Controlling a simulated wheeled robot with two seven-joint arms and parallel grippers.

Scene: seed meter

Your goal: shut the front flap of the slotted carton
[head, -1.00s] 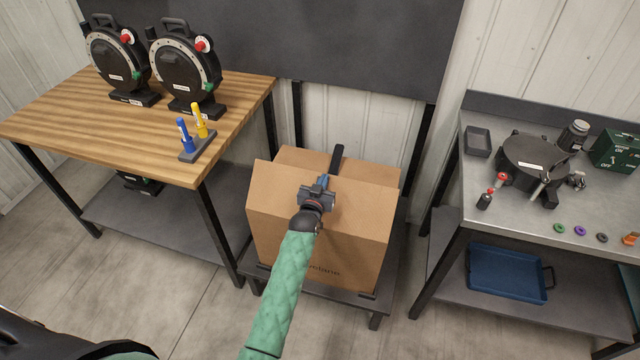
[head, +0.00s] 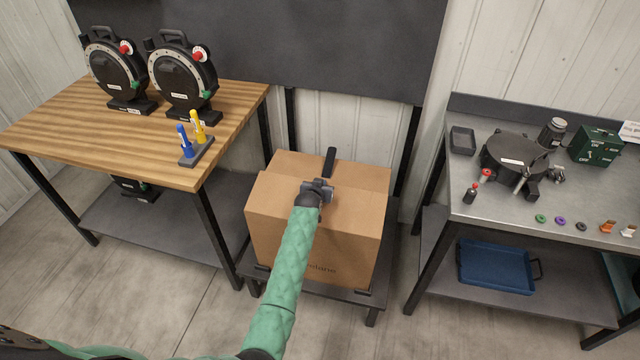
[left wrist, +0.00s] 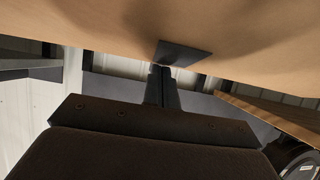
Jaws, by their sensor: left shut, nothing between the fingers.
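The slotted carton (head: 280,240) is a brown cardboard box on a low dark stand. Its front flap (head: 275,195) lies nearly level across the front part of the top; whether it is fully flush I cannot tell. The rear part of the top (head: 365,178) is also cardboard, with a black strip (head: 329,162) standing out near its middle. My left gripper (head: 318,187) is shut and empty, at the middle of the top by the flap; its wrist partly hides the flap. In the left wrist view, its fingers (left wrist: 161,78) reach toward cardboard (left wrist: 100,25) beside a dark square patch (left wrist: 183,54). My right gripper is out of view.
A wooden bench (head: 90,130) with two black round devices and a blue and yellow pen holder (head: 197,151) stands left. A grey metal bench (head: 500,215) with small parts stands right, a blue tray (head: 495,268) on its shelf. A dark panel is behind.

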